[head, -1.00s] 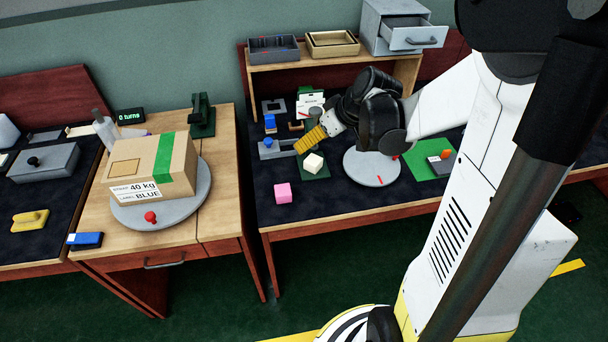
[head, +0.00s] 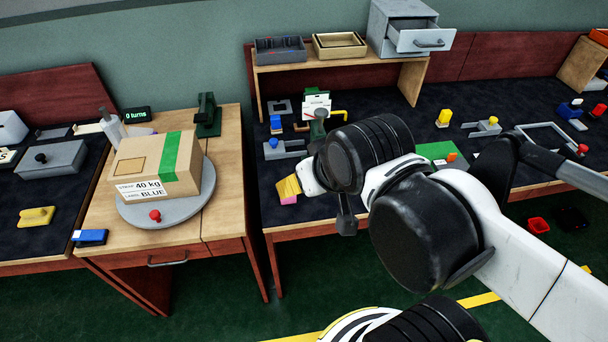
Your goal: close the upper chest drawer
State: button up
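The grey chest (head: 401,9) stands on the right end of the raised wooden shelf, against the back wall.
A grey bin (head: 280,50) and a wooden tray (head: 339,45) stand left of the chest on the shelf (head: 345,62). A pink cube (head: 289,200) shows just under my gripper. A cardboard box (head: 150,166) sits on a round turntable at left.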

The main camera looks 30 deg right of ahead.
aim_at(413, 35)
jog(key=z, duration=1.35)
